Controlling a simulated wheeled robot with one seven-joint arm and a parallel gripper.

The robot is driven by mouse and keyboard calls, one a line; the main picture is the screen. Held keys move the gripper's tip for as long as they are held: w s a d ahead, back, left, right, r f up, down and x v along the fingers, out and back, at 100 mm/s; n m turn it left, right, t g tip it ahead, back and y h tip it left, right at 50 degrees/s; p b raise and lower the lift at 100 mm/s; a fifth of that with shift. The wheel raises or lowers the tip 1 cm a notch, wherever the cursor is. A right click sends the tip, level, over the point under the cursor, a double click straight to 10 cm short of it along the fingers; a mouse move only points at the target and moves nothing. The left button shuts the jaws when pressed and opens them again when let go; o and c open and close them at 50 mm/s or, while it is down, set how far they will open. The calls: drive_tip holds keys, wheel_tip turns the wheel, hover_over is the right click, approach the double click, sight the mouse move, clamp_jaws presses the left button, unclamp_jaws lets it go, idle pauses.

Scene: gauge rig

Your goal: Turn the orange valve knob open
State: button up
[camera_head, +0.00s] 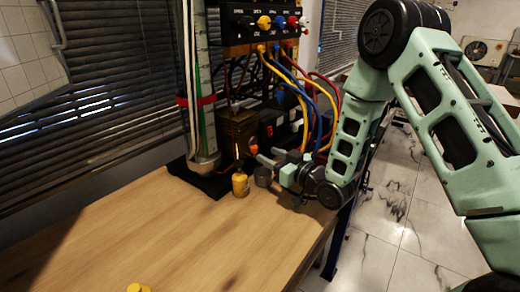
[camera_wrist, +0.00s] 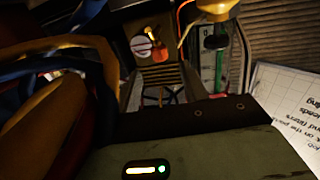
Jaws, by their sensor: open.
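A small orange-red knob-like part (camera_head: 254,149) shows at the lower front of the dark rig, just beyond my gripper's fingertips. I take it for the valve knob, but it is small and its turn position cannot be read. My gripper (camera_head: 270,157) is open and points left toward the rig, low over the table's right side. In the wrist view, my fingers (camera_wrist: 160,92) are dark and apart, with nothing clearly between them. Ahead of them is a box with a pale round part (camera_wrist: 141,46) and a small orange part (camera_wrist: 158,52). Contact cannot be told.
Yellow, blue and red hoses (camera_head: 318,110) hang close beside my gripper. A gauge column (camera_head: 205,110) stands left. The wooden table's front (camera_head: 190,245) is mostly clear.

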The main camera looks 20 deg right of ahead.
sight(257, 149)
drive_tip(key=shift+x, duration=2.5)
clamp_jaws()
